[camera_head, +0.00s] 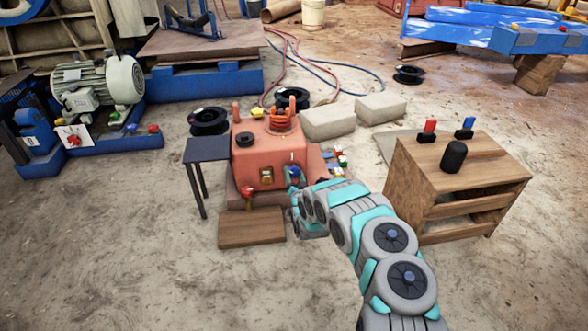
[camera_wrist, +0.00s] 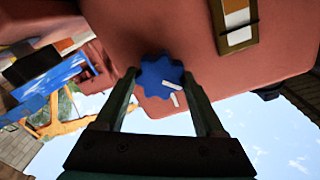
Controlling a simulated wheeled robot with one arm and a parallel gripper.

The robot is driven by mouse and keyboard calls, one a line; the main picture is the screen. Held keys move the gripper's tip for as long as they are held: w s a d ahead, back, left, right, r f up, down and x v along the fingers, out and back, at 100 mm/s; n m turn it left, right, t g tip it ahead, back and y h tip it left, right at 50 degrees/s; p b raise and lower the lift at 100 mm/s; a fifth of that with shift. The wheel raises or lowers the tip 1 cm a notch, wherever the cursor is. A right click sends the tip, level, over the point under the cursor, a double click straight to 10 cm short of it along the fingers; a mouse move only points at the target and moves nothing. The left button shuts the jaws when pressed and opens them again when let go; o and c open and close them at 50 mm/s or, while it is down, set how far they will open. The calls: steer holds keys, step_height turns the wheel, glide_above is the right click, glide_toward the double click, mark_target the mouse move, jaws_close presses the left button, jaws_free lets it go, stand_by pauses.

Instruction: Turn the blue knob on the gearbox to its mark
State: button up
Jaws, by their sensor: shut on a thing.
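The gearbox (camera_head: 256,166) is a red-orange housing in the middle of the head view. Its red wall (camera_wrist: 180,35) fills the upper part of the wrist view. The blue knob (camera_wrist: 160,76) has a scalloped rim and a white line on it. A second white line, the mark (camera_wrist: 175,99), lies on the red wall just beyond the rim. The two lines are close but at an angle to each other. My gripper (camera_wrist: 164,78) is shut on the knob, one finger on each side. In the head view my gripper (camera_head: 293,176) is at the gearbox's right front, partly hidden.
A small dark table (camera_head: 207,150) stands left of the gearbox. A wooden stand (camera_head: 450,185) with red, blue and black items is on the right. A wooden board (camera_head: 251,228) lies in front. Pale blocks (camera_head: 328,121) lie behind. The floor at the front left is clear.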

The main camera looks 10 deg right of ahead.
steer(key=m+p, duration=0.3)
steer(key=p, duration=0.1)
steer(key=shift+d+r+m+p, duration=0.15)
steer(key=shift+r+m+p, duration=0.15)
steer(key=shift+m, duration=0.1)
steer(key=m+p, duration=0.3)
steer(key=shift+f, duration=0.25)
steer(key=shift+m+p, duration=0.5)
steer(key=shift+m, duration=0.2)
steer(key=shift+f+m, duration=0.1)
steer(key=shift+m, duration=0.2)
steer(key=o, duration=1.3)
steer(key=shift+o, duration=0.2)
steer(key=shift+s, duration=0.1)
